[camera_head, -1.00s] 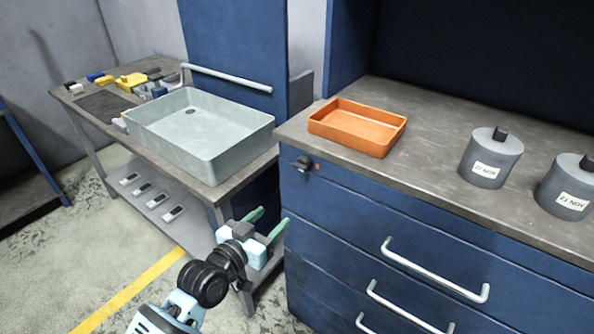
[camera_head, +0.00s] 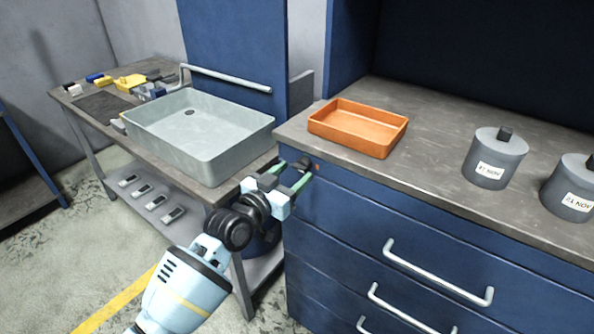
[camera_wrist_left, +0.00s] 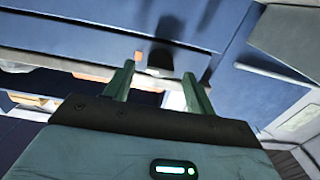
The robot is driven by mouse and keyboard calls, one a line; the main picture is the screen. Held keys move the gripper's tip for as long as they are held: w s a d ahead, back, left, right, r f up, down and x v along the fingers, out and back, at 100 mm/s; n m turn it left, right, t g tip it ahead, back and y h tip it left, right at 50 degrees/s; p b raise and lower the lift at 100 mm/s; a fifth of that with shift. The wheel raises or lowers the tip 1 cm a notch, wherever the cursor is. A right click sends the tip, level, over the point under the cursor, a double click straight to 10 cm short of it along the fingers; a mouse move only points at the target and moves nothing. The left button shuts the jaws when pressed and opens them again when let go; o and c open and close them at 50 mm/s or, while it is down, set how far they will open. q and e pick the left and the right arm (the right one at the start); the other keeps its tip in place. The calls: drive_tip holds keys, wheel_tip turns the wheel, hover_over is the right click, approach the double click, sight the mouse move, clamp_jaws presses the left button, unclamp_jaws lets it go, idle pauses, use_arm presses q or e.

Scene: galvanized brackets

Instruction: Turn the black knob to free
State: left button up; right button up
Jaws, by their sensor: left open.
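The black knob (camera_head: 303,162) sits on the blue drawer cabinet's front, at its upper left corner just under the worktop. A small red mark shows right beside it. My left gripper (camera_head: 292,172) is open in front of the knob, with its green fingertips close to it and partly overlapping it. In the left wrist view the two fingers (camera_wrist_left: 159,70) are spread, and a dark shape that looks like the knob (camera_wrist_left: 160,55) lies between and beyond their tips. I cannot tell whether they touch it. The knob's pointing direction is unclear. My right gripper is not in view.
An orange tray (camera_head: 330,130) stands on the worktop above the knob. Two grey lidded canisters (camera_head: 488,170) stand to its right. A grey basin (camera_head: 215,170) on the side table is close to my left arm. Drawer handles (camera_head: 440,272) jut out lower right.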

sight(302, 166)
use_arm(q)
drive_tip(key=shift+x, duration=1.2)
drive_tip(key=c, duration=1)
